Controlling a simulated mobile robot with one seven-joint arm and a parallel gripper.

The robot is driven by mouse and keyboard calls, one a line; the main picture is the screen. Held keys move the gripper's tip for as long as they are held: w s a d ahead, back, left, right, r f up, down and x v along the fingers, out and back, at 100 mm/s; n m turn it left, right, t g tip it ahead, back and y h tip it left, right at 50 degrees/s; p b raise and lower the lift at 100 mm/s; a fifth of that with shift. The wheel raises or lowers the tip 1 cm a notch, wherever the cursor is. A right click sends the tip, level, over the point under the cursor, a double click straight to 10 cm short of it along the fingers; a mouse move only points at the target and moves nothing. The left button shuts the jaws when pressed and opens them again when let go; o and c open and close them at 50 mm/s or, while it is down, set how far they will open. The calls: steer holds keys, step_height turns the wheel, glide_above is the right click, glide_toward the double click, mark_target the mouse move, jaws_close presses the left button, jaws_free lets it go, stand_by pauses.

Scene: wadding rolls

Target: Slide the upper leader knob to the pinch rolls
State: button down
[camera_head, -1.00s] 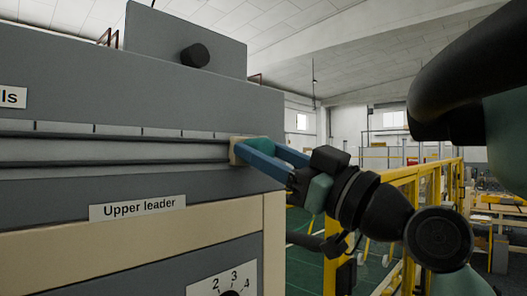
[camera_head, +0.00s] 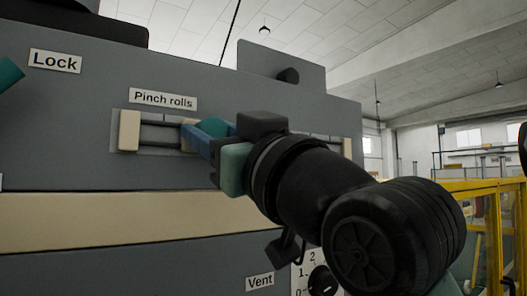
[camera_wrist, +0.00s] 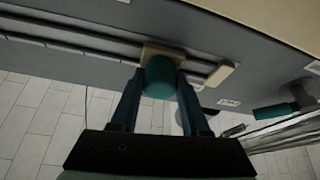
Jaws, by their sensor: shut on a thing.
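The upper leader knob is a teal cylinder (camera_head: 212,127) on a cream base. It rides on a dark two-rail slot (camera_head: 160,135) in the grey machine face. My gripper (camera_head: 194,132) is shut on the knob with its blue fingers on either side. The wrist view shows the teal knob (camera_wrist: 159,78) between the fingers and its cream base (camera_wrist: 157,49) on the rails. A cream end block (camera_head: 129,131) stands at the left end of the slot under the "Pinch rolls" label (camera_head: 162,99). A short gap lies between base and block. My arm hides the slot's middle.
Another cream block (camera_head: 347,147) stands at the slot's right end. A "Lock" label (camera_head: 55,61) and a teal handle (camera_head: 9,74) are at upper left. A "Vent" label (camera_head: 260,282) and dial (camera_head: 322,280) sit below. Yellow railing (camera_head: 487,215) stands at right.

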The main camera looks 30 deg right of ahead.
steer(key=a, duration=0.5)
steer(key=shift+s+a+r, duration=0.1)
steer(key=shift+s, duration=0.15)
steer(key=c, duration=0.7)
jaws_free()
steer(key=o, duration=0.3)
steer(key=shift+a, duration=0.15)
steer(key=shift+w+d+f+b, duration=0.1)
steer(key=shift+d+f+b, duration=0.1)
steer(key=shift+b, duration=0.1)
